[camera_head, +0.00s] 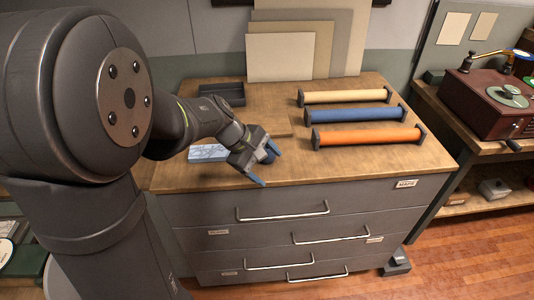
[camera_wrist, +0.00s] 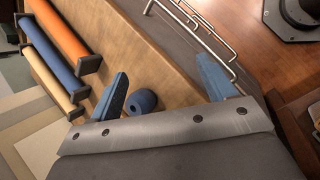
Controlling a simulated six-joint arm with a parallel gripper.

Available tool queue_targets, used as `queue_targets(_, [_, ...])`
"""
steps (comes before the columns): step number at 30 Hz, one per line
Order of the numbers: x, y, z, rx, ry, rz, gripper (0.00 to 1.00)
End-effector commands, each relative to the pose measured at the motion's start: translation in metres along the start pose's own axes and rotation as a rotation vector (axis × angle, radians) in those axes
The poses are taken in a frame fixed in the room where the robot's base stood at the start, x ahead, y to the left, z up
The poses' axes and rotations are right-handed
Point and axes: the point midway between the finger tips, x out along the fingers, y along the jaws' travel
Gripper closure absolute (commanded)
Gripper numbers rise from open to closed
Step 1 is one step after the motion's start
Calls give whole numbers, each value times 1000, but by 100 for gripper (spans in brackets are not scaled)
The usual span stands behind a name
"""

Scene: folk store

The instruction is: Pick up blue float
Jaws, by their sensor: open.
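The blue float (camera_wrist: 142,100) is a small dark blue cylinder with a hole in its end. It sits on the wooden cabinet top. In the wrist view it shows between my two blue fingers, close to the left one and apart from the right one. My gripper (camera_wrist: 163,70) is open, with nothing held. In the head view my gripper (camera_head: 267,166) hangs low over the front edge of the top, and the float (camera_head: 268,157) is partly hidden behind its fingers. I cannot tell whether a finger touches the float.
Cream (camera_head: 347,96), blue (camera_head: 357,115) and orange (camera_head: 366,137) rolls lie on dark end holders to the right. A dark tray (camera_head: 222,92) sits at the back left. A patterned light-blue block (camera_head: 208,153) lies left of my gripper. Drawer handles (camera_head: 283,212) stick out below the front edge.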

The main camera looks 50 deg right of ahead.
Motion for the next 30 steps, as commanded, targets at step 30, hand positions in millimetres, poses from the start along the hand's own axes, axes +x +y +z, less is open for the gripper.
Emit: queue_targets(30, [0,-2,-100,-1187,-355,692,25])
